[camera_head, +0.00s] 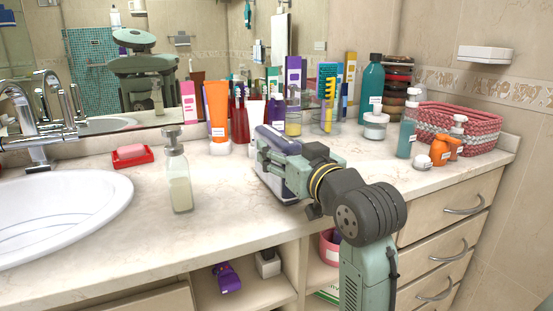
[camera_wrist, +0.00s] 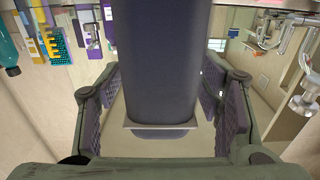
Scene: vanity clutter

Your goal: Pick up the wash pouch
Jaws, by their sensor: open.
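The wash pouch appears to be the dark blue upright block (camera_wrist: 155,60) that fills the middle of the wrist view, with a pale grey edge near its low end. My gripper (camera_wrist: 158,105) is open, with one padded finger on each side of the pouch. Narrow gaps show between pads and pouch, so I see no firm grip.
A soap dispenser (camera_head: 178,180) stands left of my gripper, near the sink (camera_head: 60,215). An orange tube (camera_head: 217,112) and a clear cup of combs (camera_head: 325,118) stand close behind. A red woven basket (camera_head: 468,125) and orange bottle (camera_head: 440,152) are at right. The front counter is bare.

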